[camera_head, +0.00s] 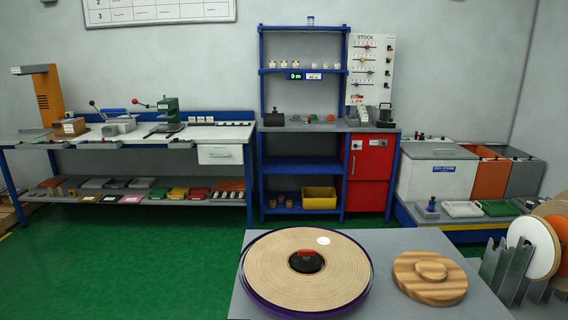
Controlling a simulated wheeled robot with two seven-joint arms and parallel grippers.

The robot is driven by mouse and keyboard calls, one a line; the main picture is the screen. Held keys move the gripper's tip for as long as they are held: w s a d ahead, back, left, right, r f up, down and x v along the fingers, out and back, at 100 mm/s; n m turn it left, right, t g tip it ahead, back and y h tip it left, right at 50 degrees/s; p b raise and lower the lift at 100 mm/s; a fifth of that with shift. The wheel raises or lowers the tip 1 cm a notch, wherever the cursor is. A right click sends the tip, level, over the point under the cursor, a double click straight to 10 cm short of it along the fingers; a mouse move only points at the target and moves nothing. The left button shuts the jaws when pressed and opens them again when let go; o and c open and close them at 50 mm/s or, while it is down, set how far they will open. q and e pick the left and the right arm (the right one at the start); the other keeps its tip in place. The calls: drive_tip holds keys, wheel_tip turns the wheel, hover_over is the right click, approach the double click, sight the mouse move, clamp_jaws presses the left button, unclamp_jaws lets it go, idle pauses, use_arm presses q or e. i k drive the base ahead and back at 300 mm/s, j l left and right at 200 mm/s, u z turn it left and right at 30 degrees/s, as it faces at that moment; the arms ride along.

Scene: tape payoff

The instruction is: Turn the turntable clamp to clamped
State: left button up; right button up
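A large tan tape coil (270,262) lies flat on a round turntable with a purple rim (247,285), near the front of a grey table. A black round hub with a red bar on top (307,259) sits at the coil's centre and looks like the turntable clamp. The red bar lies roughly left to right in the picture; I cannot tell from it whether the clamp is clamped or free. A small white round label (323,240) is on the coil. Neither of my grippers shows in the head view.
A stepped wooden disc (429,278) lies right of the turntable on the grey table (385,300). A metal rack (512,270) holding upright discs (535,246) stands at the far right. Green floor (130,270) is open at the left. Workbenches and shelves line the back wall.

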sight(306, 253)
drive_tip(key=i+l+z, duration=0.15)
drive_tip(key=l, duration=0.25)
drive_tip(key=i+l+z, duration=0.15)
drive_tip(key=l, duration=0.25)
drive_tip(key=i+l+z, duration=0.15)
drive_tip(key=l, duration=0.2)
